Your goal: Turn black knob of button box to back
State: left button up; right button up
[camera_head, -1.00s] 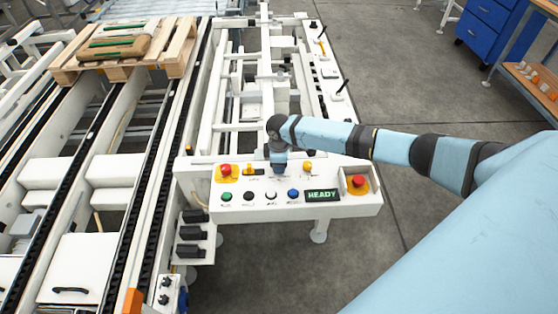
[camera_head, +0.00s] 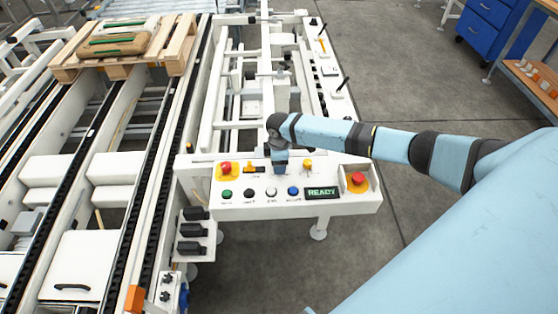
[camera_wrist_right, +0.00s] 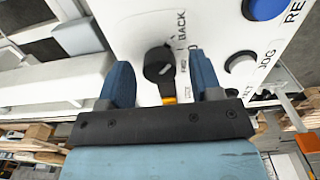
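The button box (camera_head: 232,201) is a white panel with coloured buttons and a lit READY display. In the right wrist view the black knob (camera_wrist_right: 158,63) stands on the white panel beside the printed word BACK. My right gripper (camera_wrist_right: 162,85) is open, with one blue finger on each side of the knob and a visible gap to each. My left gripper is not in view.
A red emergency stop (camera_head: 226,168) is at the panel's left and another (camera_head: 358,180) at its right. A yellow knob (camera_head: 308,165) is just right of my gripper. A blue button (camera_wrist_right: 264,8) shows in the wrist view. Conveyors and a loaded pallet (camera_head: 178,50) lie left.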

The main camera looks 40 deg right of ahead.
notch_tip(320, 180, up, 14)
dwell(0.6)
jog(key=shift+f, duration=0.15)
